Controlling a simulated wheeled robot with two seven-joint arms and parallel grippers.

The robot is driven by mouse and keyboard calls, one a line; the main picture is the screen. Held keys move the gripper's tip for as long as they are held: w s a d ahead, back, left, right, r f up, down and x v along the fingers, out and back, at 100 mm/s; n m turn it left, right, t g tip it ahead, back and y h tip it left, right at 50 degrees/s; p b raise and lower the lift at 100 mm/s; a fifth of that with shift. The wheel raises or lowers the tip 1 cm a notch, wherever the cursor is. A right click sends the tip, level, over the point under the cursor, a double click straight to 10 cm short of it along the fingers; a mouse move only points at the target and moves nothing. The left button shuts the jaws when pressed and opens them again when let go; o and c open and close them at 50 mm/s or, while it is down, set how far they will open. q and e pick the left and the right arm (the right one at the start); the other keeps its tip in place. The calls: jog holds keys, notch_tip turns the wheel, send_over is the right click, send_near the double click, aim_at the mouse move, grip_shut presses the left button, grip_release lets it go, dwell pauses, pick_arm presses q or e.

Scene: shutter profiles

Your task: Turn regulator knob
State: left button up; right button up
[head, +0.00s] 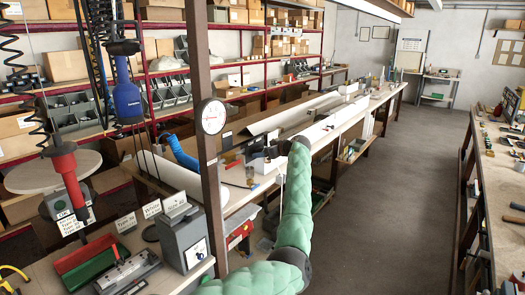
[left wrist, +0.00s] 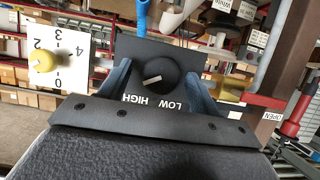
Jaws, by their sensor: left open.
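In the left wrist view a round black knob (left wrist: 160,78) with a pale pointer line sits on a dark panel (left wrist: 132,48). The words LOW and HIGH appear upside down below it. A yellow knob (left wrist: 43,67) on a white numbered plate (left wrist: 72,42) is at the left. My left gripper (left wrist: 161,88) is open, with its blue-grey fingers on either side of the black knob in the picture. I cannot tell whether they touch it. In the head view the left gripper (head: 262,160) is small, over the long bench, and the knob there is unclear. My right gripper is not in view.
A brown post with a round white gauge (head: 212,117) stands just left of my left arm. A grey box (head: 183,239) and a red-and-green tray (head: 88,262) are on the near bench. The aisle floor (head: 395,190) at the right is clear.

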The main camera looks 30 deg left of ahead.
pick_arm(q)
jog(key=shift+a+f, duration=0.15)
jog(key=shift+a, duration=0.15)
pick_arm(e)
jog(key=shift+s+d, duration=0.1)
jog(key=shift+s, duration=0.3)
pick_arm(q)
jog(key=c, duration=0.9)
jog(key=shift+c, duration=0.2)
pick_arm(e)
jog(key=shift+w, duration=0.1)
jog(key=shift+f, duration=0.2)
